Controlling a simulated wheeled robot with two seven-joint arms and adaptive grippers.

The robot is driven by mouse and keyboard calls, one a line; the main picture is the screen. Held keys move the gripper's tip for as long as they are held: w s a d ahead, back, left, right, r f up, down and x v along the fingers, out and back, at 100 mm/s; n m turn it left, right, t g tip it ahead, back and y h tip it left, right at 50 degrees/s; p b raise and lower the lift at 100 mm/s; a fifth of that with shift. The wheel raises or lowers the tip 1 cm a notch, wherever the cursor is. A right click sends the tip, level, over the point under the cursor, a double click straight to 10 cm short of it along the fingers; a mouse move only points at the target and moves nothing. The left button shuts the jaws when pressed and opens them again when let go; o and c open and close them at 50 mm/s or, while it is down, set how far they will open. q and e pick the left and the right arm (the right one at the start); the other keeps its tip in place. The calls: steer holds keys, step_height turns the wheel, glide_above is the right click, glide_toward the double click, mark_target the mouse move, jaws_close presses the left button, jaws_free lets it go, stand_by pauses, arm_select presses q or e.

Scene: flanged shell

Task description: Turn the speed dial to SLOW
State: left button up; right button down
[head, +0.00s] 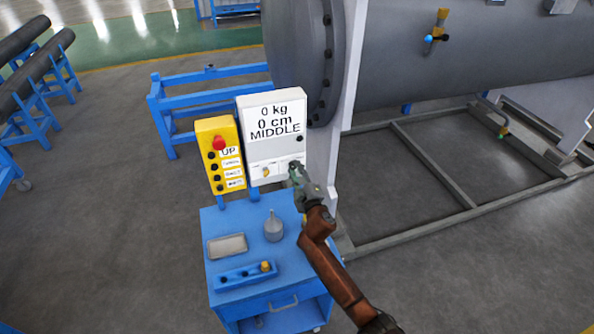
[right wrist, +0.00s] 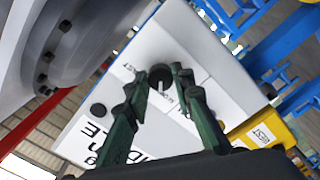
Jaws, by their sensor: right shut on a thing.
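A white control box (head: 271,135) stands behind the blue cart, with a display reading "0 kg", "0 cm" and "MIDDLE". The speed dial (right wrist: 161,74) is a dark round knob with a pale pointer mark on the box's face, seen in the right wrist view; labels beside it are too small to read surely. My right gripper (head: 295,172) is at the lower right of the box and covers the dial in the head view. My left gripper is not in view.
A yellow pendant (head: 220,155) with a red button stands left of the box. A yellow knob (head: 266,171) sits beside the dial. The blue cart (head: 235,299) carries a tray, a grey funnel-like piece and a blue block. A large grey flanged shell (head: 390,50) stands close behind.

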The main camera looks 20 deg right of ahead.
stand_by(0.3)
steer(key=c, duration=1.7)
jaws_free()
steer(key=shift+o, duration=0.2)
steer(key=s, duration=1.2)
steer(key=shift+d, duration=0.2)
